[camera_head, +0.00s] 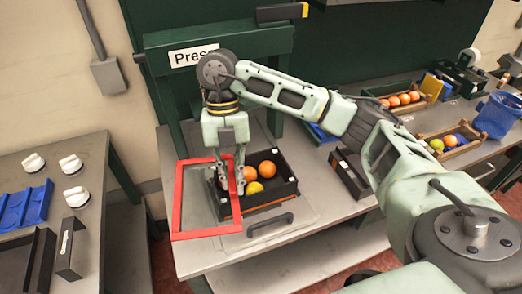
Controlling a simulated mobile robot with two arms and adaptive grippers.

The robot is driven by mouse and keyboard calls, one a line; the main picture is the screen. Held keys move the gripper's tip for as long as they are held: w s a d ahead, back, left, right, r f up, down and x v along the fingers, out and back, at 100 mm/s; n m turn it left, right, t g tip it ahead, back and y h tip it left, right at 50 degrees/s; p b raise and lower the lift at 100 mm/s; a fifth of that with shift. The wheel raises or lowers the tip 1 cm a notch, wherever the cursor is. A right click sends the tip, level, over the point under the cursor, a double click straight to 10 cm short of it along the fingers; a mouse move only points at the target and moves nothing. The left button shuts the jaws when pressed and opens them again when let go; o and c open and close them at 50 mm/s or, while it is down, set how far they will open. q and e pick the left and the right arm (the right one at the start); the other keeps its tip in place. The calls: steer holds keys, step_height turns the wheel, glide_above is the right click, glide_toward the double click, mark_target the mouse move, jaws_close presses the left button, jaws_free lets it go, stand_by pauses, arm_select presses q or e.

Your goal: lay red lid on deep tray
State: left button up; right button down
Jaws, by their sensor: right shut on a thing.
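The red lid (179,201) is an open rectangular frame in the middle left of the head view. My right gripper (238,187) is shut on its right side and holds it beside and partly over the left end of the deep tray (268,207). The tray is black, with oranges and a yellow fruit inside. The lid overlaps the tray's left part; I cannot tell whether they touch. The gripper hides part of the tray's left end. My left gripper is not in view.
A black handle (270,225) lies in front of the tray. A sign reading "Press" (193,56) is on the green frame behind. Wooden crates of fruit (450,143) and a blue basket (497,115) stand at the right. A separate counter (95,200) with white knobs is at the left.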

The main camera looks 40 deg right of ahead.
steer(key=d+r+m+t+y+p, duration=0.3)
steer(key=d+m, duration=0.5)
steer(key=m, duration=0.8)
step_height(320, 180, down, 8)
steer(key=h+b, duration=0.1)
steer(key=b, duration=0.5)
steer(key=shift+t, duration=0.4)
steer(key=c, duration=1.6)
jaws_free()
steer(key=shift+c, duration=0.2)
steer(key=shift+r+p, duration=0.15)
steer(key=shift+p, duration=0.2)
